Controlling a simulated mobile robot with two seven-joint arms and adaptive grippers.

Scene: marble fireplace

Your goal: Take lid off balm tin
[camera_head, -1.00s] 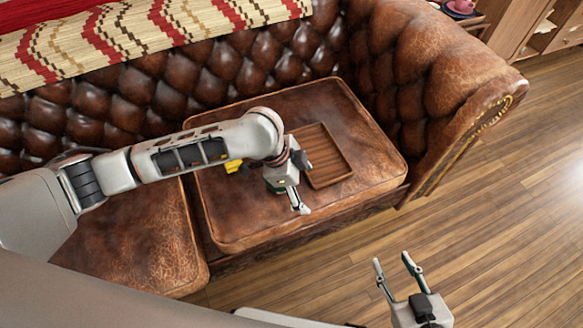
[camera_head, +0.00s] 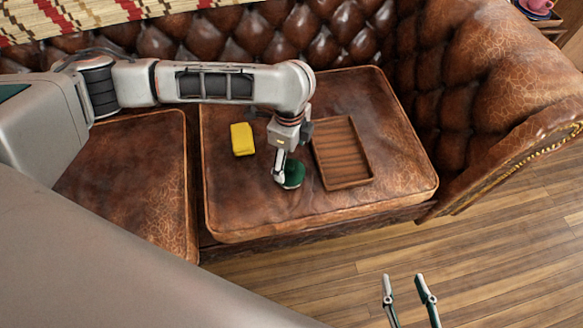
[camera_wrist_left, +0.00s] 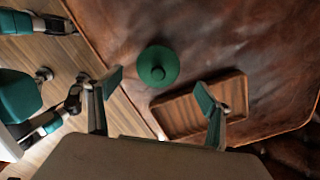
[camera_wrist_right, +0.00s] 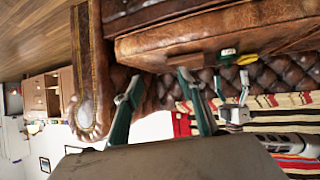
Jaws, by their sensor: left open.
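The balm tin (camera_head: 294,174) is a round green tin on the brown leather seat cushion. In the left wrist view, its round green top (camera_wrist_left: 158,60) has a small knob-like centre and lies between and ahead of the fingertips. The lid's seam cannot be made out. My left gripper (camera_head: 281,178) is open and empty, pointing down at the tin and partly covering it in the head view. Contact cannot be told. My right gripper (camera_head: 405,280) is open and empty, out in front of the sofa over the floor. The tin also shows small in the right wrist view (camera_wrist_right: 228,52).
A shallow wooden tray (camera_head: 368,165) lies on the cushion just right of the tin. A yellow block (camera_head: 242,139) lies to its left. The tufted backrest and the sofa arm (camera_head: 500,100) bound the seat. The cushion's front part is clear.

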